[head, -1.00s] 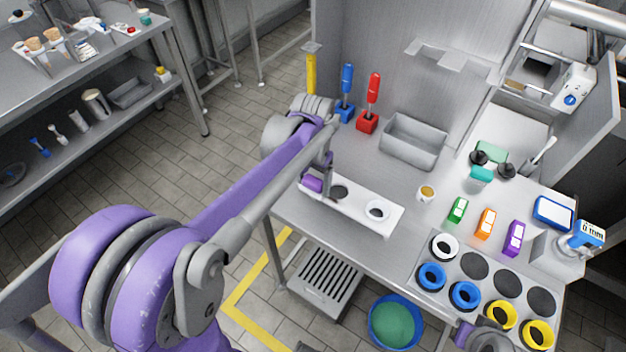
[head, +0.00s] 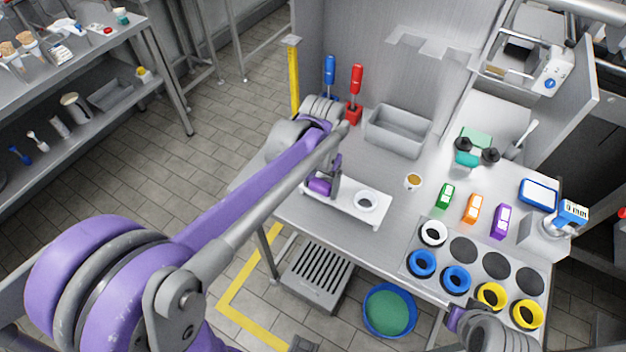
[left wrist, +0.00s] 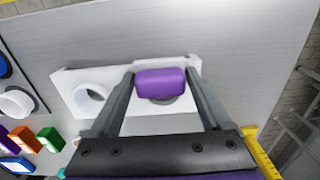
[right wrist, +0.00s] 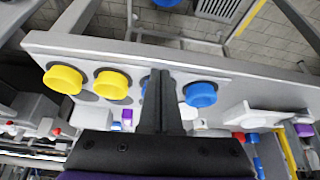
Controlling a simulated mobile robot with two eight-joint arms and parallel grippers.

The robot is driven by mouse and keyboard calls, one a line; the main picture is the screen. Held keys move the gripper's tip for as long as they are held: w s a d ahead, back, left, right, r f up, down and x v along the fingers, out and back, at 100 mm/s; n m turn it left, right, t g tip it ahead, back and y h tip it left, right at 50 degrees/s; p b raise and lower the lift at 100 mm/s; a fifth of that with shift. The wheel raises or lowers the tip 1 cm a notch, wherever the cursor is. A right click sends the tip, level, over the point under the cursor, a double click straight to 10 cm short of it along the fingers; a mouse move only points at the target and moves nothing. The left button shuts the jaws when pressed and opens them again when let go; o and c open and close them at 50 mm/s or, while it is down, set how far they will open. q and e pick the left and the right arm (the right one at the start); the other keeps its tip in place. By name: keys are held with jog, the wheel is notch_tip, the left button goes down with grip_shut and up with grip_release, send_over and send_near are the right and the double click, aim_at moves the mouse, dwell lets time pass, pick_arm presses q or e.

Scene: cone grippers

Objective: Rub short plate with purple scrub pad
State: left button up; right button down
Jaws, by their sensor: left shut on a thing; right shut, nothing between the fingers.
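My left gripper (head: 329,184) is shut on the purple scrub pad (head: 319,187), above the left part of a long white plate-like board (head: 345,212). In the left wrist view the pad (left wrist: 160,82) sits between the two fingers, over a dark round spot (left wrist: 166,101) that is mostly hidden. Contact between pad and spot cannot be told. A white ring (head: 366,201) stands on the board to the right. Which part is the short plate is unclear. My right gripper (right wrist: 160,78) is shut and empty, near the table's front edge.
Blue rings (head: 421,264) and yellow rings (head: 491,296) stand on a rack at front right. Green (head: 445,196), orange (head: 473,208) and purple (head: 501,221) blocks lie behind. A grey tray (head: 398,132) and red tool (head: 355,80) stand at the back.

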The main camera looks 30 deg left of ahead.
aim_at(336, 201)
pick_arm(q)
jog(key=shift+s+d, duration=0.15)
jog(key=shift+d, duration=2)
jog(key=shift+f, duration=0.1)
jog(key=shift+c, duration=0.6)
jog(key=shift+a, duration=1.65)
jog(key=shift+w+a, duration=0.2)
jog(key=shift+a, duration=1.5)
jog(key=shift+w+a, duration=0.15)
jog(key=shift+a, duration=1.55)
